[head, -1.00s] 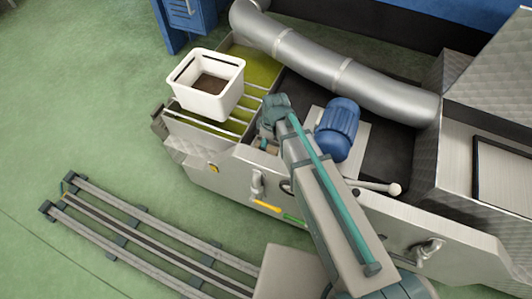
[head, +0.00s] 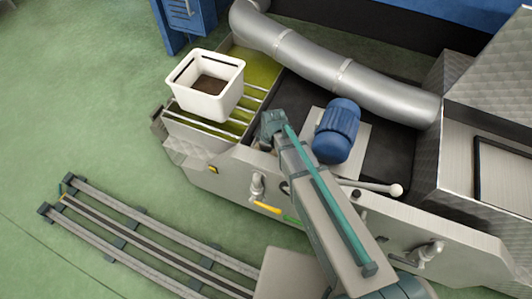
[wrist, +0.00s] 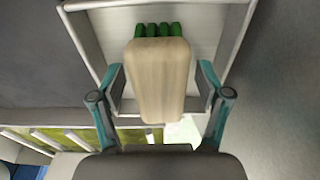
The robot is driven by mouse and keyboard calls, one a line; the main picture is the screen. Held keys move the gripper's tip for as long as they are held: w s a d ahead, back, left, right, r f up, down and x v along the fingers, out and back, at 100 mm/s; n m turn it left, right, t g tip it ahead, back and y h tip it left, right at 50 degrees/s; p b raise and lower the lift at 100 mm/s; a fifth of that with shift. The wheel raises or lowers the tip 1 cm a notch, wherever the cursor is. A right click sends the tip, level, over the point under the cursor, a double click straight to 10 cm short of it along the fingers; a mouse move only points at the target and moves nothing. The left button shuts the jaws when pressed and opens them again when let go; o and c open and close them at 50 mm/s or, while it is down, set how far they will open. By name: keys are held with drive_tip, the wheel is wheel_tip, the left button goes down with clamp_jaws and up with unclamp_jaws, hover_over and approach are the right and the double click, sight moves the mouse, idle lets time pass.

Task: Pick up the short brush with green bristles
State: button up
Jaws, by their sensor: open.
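My gripper (wrist: 161,76) is open, with one teal-and-grey finger on each side of the brush. A gap shows between each fingertip and the wood, and I cannot tell how far the tips are above the tray. In the head view the brush is hidden behind my arm.
A white square bin (head: 205,100) with dark contents stands on bars over a green-yellow trough (head: 262,68), left of my arm. A blue motor (head: 337,130) stands close on the right. A large silver pipe (head: 340,72) runs behind. A white-knobbed lever (head: 394,190) sticks out in front.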

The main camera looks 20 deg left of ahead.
drive_tip(key=shift+f, duration=0.25)
idle(0.4)
drive_tip(key=shift+c, duration=0.3)
drive_tip(key=c, duration=1.3)
drive_tip(key=shift+o, duration=0.2)
drive_tip(key=shift+r, duration=0.15)
wheel_tip(320, 180, up, 10)
drive_tip(key=shift+r+p, duration=0.15)
drive_tip(key=shift+p, duration=0.45)
